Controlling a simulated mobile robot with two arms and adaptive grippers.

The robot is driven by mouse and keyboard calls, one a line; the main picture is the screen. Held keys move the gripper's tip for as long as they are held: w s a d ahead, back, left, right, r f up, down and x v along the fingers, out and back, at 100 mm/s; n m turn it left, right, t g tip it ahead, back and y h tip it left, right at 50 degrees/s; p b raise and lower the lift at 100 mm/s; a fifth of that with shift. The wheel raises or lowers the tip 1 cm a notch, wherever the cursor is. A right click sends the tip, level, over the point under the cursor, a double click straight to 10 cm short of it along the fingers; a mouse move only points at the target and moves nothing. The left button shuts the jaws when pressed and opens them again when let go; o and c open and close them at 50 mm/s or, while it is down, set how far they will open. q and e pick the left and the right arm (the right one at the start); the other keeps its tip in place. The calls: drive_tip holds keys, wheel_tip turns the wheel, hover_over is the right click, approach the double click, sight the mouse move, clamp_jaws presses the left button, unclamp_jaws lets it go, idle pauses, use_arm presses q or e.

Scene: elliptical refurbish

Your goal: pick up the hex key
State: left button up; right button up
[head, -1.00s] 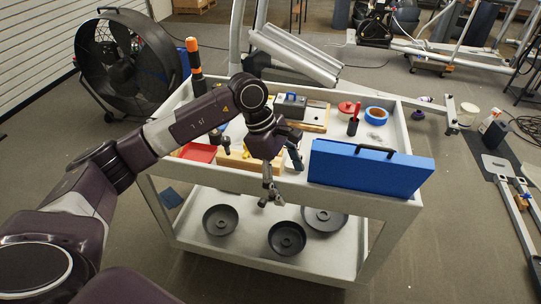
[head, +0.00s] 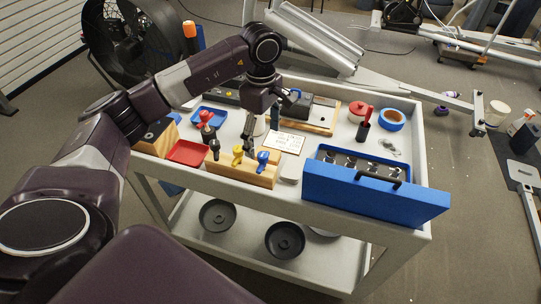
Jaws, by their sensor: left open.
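I cannot single out the hex key for sure. A light wooden block (head: 232,173) at the cart's front edge holds small tools with a yellow handle (head: 238,156) and a blue handle (head: 263,157). A dark tool with a red top (head: 206,119) stands to their left. My left gripper (head: 249,146) hangs pointing down over the cart top, close to the yellow and blue handles. It is open and appears empty. Whether its fingertips touch a handle is unclear. My right gripper is out of view.
A blue case (head: 375,196) with a black handle stands at the cart's front right. A red tray (head: 187,152), blue tray (head: 209,116), white card (head: 286,141) and blue tape roll (head: 391,119) lie on the cart. Dark round plates (head: 285,240) lie on the lower shelf.

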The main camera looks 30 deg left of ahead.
sight(263, 155)
use_arm(q)
drive_tip(key=f+p, duration=0.1)
drive_tip(key=f, duration=0.3)
drive_tip(key=f+p, duration=0.1)
drive_tip(key=f, duration=0.1)
drive_tip(key=shift+s+d+f+p, duration=0.15)
drive_tip(key=shift+s+p, duration=0.15)
drive_tip(key=shift+s, duration=0.1)
drive_tip(key=shift+f, duration=0.4)
drive_tip(key=c, duration=1.3)
